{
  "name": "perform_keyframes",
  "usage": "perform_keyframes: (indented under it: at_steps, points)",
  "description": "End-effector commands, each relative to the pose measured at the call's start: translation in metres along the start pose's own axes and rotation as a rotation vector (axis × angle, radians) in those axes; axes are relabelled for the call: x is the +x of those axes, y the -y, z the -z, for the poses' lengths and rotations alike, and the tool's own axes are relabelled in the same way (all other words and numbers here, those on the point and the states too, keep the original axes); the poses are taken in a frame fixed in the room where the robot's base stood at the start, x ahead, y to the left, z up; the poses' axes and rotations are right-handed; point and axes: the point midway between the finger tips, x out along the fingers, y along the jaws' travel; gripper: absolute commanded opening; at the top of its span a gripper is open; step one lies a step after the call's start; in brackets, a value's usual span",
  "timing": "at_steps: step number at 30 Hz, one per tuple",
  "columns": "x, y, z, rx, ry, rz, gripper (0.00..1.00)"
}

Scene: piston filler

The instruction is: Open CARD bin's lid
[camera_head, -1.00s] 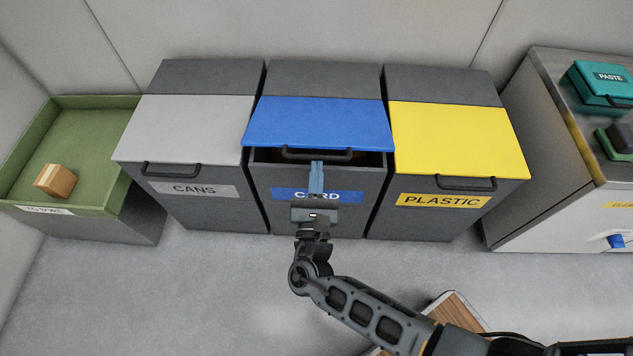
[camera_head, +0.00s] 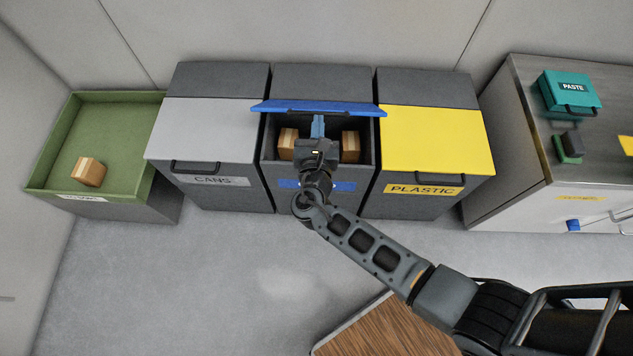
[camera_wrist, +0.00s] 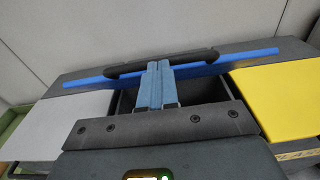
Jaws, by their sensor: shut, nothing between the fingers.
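The CARD bin (camera_head: 268,165) stands in the middle of three bins. Its blue lid (camera_head: 280,105) is tilted up to near edge-on in the head view, and the bin's mouth is open in front. Cardboard boxes (camera_head: 350,146) show inside. My gripper (camera_head: 318,122) is shut and empty, its blue fingers over the bin's mouth at the lid's raised edge. In the wrist view the lid (camera_wrist: 232,57) shows as a thin blue strip with its dark handle (camera_wrist: 190,58) just beyond the fingertips (camera_wrist: 158,68). Whether the fingers touch the lid or handle I cannot tell. My gripper hides part of the CARD label.
The grey-lidded CANS bin (camera_head: 205,130) is at left and the yellow-lidded PLASTIC bin (camera_head: 430,140) at right, both closed. A green tray (camera_head: 60,180) holding a box (camera_head: 89,172) is far left. A counter (camera_head: 530,150) with a teal PASTE case (camera_head: 570,92) is far right.

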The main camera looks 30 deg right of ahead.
Motion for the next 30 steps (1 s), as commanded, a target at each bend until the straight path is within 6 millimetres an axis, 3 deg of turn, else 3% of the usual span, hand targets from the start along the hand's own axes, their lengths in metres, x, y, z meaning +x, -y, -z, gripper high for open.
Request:
perform_keyframes:
  at_steps: [1, 12, 21, 30]
  points:
    - [0.006, 0.0, -0.016, 0.001, 0.002, 0.002, 0.0]
    - [0.074, 0.0, -0.078, 0.003, 0.005, 0.003, 0.0]
    - [0.123, 0.0, -0.104, 0.001, 0.004, 0.002, 0.0]
    - [0.147, 0.0, -0.113, -0.001, 0.002, 0.0, 0.0]
